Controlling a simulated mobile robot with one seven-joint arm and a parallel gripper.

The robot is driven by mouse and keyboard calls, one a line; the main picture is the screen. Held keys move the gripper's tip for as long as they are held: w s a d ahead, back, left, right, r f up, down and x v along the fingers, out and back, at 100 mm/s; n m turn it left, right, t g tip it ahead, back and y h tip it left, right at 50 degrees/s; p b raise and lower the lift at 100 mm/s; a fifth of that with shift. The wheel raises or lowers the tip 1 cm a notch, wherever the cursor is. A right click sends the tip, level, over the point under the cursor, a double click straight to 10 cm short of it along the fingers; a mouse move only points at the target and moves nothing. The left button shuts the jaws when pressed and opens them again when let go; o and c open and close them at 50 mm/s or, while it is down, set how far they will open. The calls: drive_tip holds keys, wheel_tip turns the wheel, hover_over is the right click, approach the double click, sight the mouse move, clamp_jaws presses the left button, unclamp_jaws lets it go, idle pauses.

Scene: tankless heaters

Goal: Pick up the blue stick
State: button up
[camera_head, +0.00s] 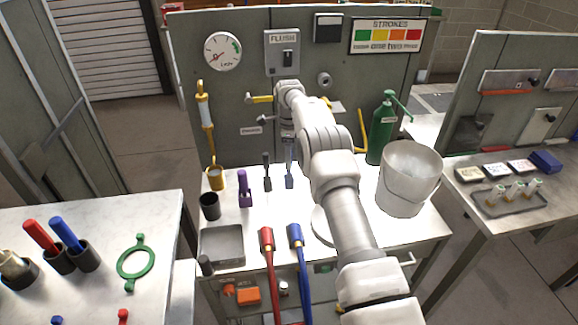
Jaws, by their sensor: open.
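A blue stick (66,233) stands tilted in a dark cup on the left table, beside a red stick (40,236) in its own cup. Another long blue-headed handle (297,238) leans at the front edge of the middle bench, right of a red one (267,240). I cannot tell which blue item the task names. My arm reaches over the middle bench toward its back panel.
The middle bench holds a purple item (244,189), a black cup (210,206), a grey tray (222,243), a white bucket (408,178) and a green bottle (381,132). A green ring (121,262) lies on the left table. A vial tray (513,195) sits right.

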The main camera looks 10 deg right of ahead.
clamp_jaws()
drive_tip(key=shift+r, duration=0.15)
